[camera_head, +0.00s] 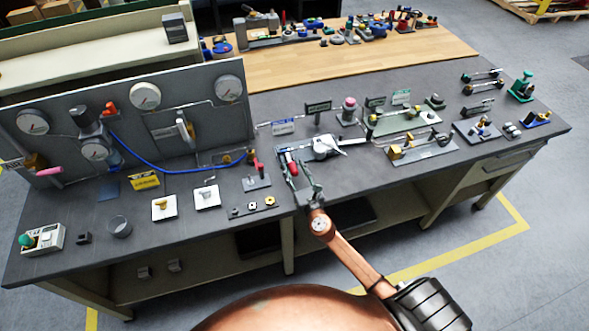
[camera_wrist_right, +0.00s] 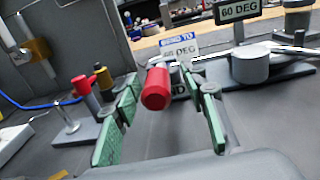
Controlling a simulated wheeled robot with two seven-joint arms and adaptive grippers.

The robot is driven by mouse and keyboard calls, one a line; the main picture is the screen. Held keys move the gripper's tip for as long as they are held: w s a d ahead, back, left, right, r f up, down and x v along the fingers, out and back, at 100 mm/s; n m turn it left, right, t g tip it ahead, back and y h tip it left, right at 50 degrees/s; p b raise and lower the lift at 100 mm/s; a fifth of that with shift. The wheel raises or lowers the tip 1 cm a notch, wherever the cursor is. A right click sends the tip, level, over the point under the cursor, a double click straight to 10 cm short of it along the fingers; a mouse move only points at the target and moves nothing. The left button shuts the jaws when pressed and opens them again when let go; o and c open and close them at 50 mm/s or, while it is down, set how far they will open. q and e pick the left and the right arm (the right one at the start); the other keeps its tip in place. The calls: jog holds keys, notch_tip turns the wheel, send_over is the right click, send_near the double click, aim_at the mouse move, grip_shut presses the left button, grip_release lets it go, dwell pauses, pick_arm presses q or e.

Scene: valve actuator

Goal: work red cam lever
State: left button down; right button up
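My right gripper (camera_head: 298,177) is open at the table's front edge, its two green fingers apart. A red cylindrical grip (camera_head: 291,160) lies just ahead of it. In the right wrist view the red grip (camera_wrist_right: 155,90) shows between the fingers, with gaps on both sides; I cannot tell its depth relative to the tips. A second red-topped lever (camera_head: 258,169) stands on a small plate to the left; in the wrist view its red top (camera_wrist_right: 81,86) is outside the left finger. I cannot tell which one is the cam lever. My left gripper is not in view.
A silver bender-like device (camera_head: 325,146) stands just right of the red grip, under a "60 DEG" sign (camera_head: 318,106). A gauge panel (camera_head: 135,118) with a blue hose rises at the left. A bracket with rings (camera_head: 253,207) lies near the front edge. Fixtures crowd the right side.

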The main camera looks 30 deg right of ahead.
jog(key=s, duration=0.3)
jog(key=s+a, duration=0.1)
jog(key=s, duration=0.7)
jog(key=shift+s+a, duration=0.2)
jog(key=shift+a, duration=0.1)
jog(key=shift+s, duration=0.3)
jog(key=shift+c, duration=0.6)
